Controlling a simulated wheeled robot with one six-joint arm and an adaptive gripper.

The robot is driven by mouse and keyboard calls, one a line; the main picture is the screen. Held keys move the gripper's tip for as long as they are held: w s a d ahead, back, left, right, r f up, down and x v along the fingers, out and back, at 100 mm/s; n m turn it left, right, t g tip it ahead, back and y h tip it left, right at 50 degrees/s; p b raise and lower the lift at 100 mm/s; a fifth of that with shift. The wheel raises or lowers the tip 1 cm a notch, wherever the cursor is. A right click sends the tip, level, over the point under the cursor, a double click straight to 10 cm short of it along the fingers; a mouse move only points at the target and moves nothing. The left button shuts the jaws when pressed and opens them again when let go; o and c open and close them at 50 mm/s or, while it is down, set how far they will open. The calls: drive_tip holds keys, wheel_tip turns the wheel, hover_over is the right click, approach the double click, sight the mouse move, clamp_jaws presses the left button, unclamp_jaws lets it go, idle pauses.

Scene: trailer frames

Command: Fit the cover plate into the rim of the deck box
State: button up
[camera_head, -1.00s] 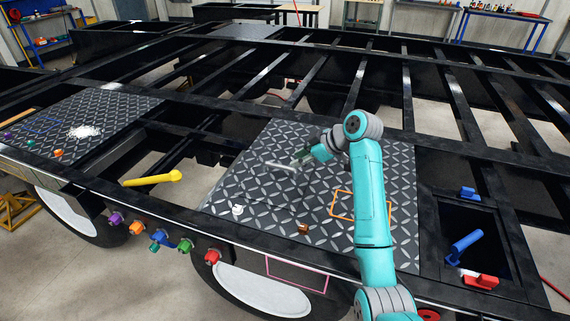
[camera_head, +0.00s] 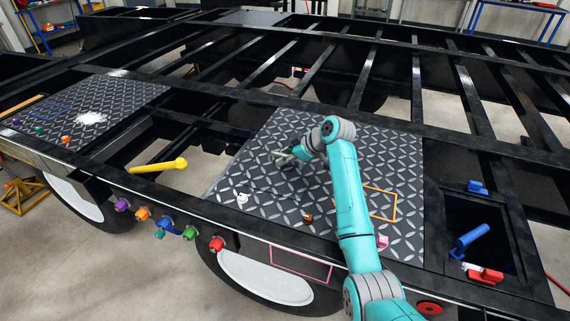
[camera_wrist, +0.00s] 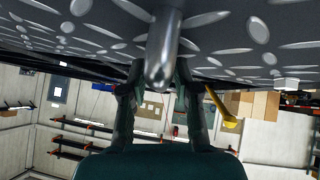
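My gripper (camera_head: 285,157) is low over the dark tread plate (camera_head: 262,178), with its fingers pointing left. In the wrist view the gripper (camera_wrist: 160,80) has its two fingers apart, one on each side of a round-ended silver bar (camera_wrist: 164,45); no firm contact shows. The bar lies along the tread surface. I cannot pick out a separate cover plate; a thin dark line crosses the tread below the gripper.
A white knob (camera_head: 242,199), a brown block (camera_head: 308,219) and a pink block (camera_head: 382,241) stand on the tread plate. An orange outline (camera_head: 382,204) is marked near my arm. Open gaps lie between the black beams.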

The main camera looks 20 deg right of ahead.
drive_tip(key=shift+w+a+f, duration=0.1)
clamp_jaws()
idle(0.3)
